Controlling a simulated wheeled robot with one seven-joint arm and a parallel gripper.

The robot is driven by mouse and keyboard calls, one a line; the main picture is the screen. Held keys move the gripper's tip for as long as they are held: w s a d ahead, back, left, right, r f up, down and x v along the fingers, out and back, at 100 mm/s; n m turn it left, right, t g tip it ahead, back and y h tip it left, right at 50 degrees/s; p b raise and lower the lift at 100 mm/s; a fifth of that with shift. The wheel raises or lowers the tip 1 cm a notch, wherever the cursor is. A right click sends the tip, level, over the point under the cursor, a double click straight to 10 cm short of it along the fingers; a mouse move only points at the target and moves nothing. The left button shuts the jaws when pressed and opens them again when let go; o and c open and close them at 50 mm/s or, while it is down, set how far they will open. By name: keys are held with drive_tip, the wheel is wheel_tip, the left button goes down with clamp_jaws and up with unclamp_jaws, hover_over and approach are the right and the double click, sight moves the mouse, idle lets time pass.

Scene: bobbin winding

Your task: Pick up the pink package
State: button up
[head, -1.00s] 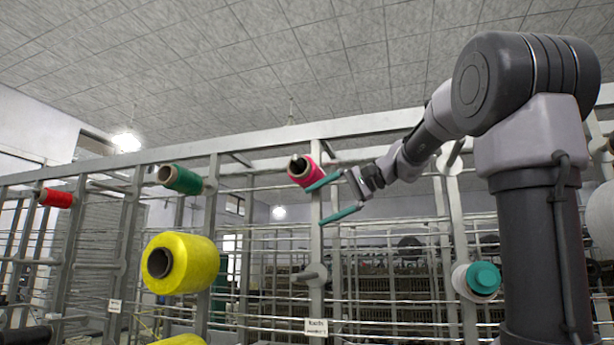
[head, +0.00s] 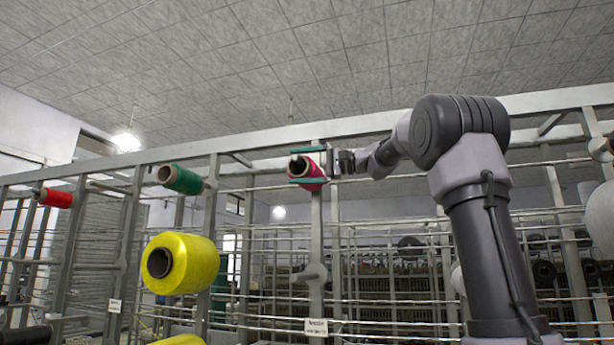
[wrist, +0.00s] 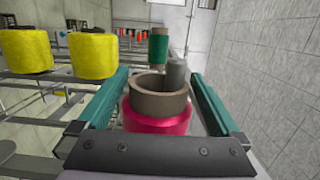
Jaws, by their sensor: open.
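The pink package (head: 312,171) is a pink bobbin on a brown cardboard tube, mounted on an upright of the grey rack in the head view. In the wrist view the pink package (wrist: 158,117) sits between the two green fingers, its open tube end showing. My gripper (head: 307,166) is open, with one finger above and one below the package in the head view. In the wrist view my gripper (wrist: 160,100) shows a small gap on each side of the tube. Whether either finger touches the package is unclear.
A green bobbin (head: 183,180) and a large yellow bobbin (head: 182,263) are on the rack to the left, with a red bobbin (head: 55,198) farther left. Rack bars (head: 318,240) run behind and below the pink package. Open air lies in front of it.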

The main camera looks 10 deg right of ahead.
sight(288, 167)
drive_tip(key=x, duration=0.3)
drive_tip(key=shift+w+a, duration=0.1)
drive_tip(key=shift+w, duration=0.05)
drive_tip(key=shift+c, duration=0.3)
drive_tip(key=c, duration=1.3)
